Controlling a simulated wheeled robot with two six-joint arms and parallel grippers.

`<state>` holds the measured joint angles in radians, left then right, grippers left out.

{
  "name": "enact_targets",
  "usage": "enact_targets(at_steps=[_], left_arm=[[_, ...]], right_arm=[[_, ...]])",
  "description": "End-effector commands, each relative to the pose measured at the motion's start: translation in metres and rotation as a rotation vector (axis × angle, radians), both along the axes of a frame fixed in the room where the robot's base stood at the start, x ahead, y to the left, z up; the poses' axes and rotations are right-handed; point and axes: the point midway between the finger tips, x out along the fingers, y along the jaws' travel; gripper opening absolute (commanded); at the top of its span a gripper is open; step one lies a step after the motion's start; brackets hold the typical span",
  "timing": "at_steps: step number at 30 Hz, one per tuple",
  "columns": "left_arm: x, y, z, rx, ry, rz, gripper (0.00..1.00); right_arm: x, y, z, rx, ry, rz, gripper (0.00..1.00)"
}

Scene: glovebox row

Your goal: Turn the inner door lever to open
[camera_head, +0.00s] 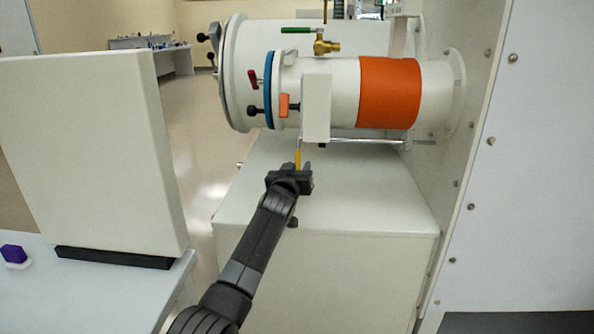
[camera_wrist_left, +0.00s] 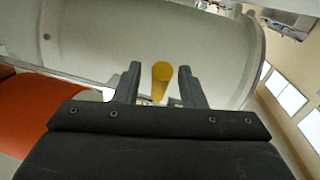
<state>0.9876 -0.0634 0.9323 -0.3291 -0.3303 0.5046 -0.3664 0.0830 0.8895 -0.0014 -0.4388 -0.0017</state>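A yellow-handled lever (camera_head: 298,158) hangs below the white block on the smaller cylindrical chamber (camera_head: 335,85); a thin metal rod runs right from there to the wall. I take it for the inner door lever. My left gripper (camera_head: 290,176) is just below the lever in the head view. In the left wrist view, the yellow handle (camera_wrist_left: 160,82) shows between the two fingers of my left gripper (camera_wrist_left: 159,84), with a gap on each side. The fingers are open and do not touch it. My right gripper is not in view.
A red lever (camera_head: 253,78), an orange block (camera_head: 284,105) and a green-handled valve (camera_head: 296,30) are on the chambers above. A white cabinet (camera_head: 325,195) stands under the arm. The glovebox wall (camera_head: 530,170) is at right, a white panel (camera_head: 90,155) at left.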

Motion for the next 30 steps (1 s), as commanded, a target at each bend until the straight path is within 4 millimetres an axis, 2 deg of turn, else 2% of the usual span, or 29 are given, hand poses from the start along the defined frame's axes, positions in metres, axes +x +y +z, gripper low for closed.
enact_targets(at_steps=[6, 12, 15, 23, 30], left_arm=[[0.0, 0.0, 0.0, 0.0, 0.0, 0.0, 0.36], [0.0, 0.0, 0.0, 0.0, 0.001, 0.0, 0.09], [0.0, 0.0, 0.0, 0.0, 0.001, 0.0, 0.0], [0.0, 0.0, 0.0, 0.0, 0.002, 0.0, 0.0], [-0.002, 0.0, 0.005, 0.001, 0.026, 0.001, 0.0]], right_arm=[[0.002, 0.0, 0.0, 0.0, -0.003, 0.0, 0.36], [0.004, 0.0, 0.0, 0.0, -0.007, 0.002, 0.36], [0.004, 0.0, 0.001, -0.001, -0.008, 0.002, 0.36], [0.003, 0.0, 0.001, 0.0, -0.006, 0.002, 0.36], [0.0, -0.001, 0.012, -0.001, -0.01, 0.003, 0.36]])
